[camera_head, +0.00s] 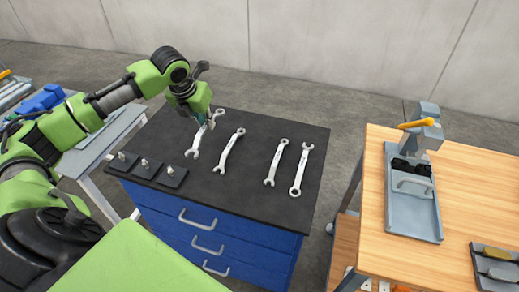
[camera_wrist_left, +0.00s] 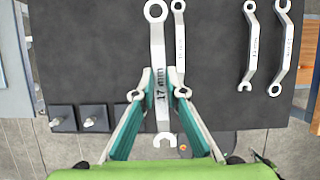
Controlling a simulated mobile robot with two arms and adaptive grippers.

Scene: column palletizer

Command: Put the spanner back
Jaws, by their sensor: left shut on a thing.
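My left gripper (camera_head: 205,120) is over the left part of the dark bench top. In the left wrist view its fingers (camera_wrist_left: 160,90) are shut on a silver spanner (camera_wrist_left: 157,55) marked 17 mm, its ring end up in the picture and its open jaw down. It looks larger than the others there, so it seems raised; its exact height is unclear. In the head view this spanner (camera_head: 195,144) is partly hidden by the gripper. A second spanner (camera_head: 230,150) lies just to its right. Two more, one (camera_head: 276,162) and another (camera_head: 301,168), lie farther right. My right gripper is not in view.
Several small dark square blocks with metal studs, such as this one (camera_head: 146,168), stand along the left front of the dark top (camera_head: 255,185) on a blue drawer cabinet (camera_head: 250,245). A wooden table (camera_head: 460,160) with a grey tray (camera_head: 425,225) is at right.

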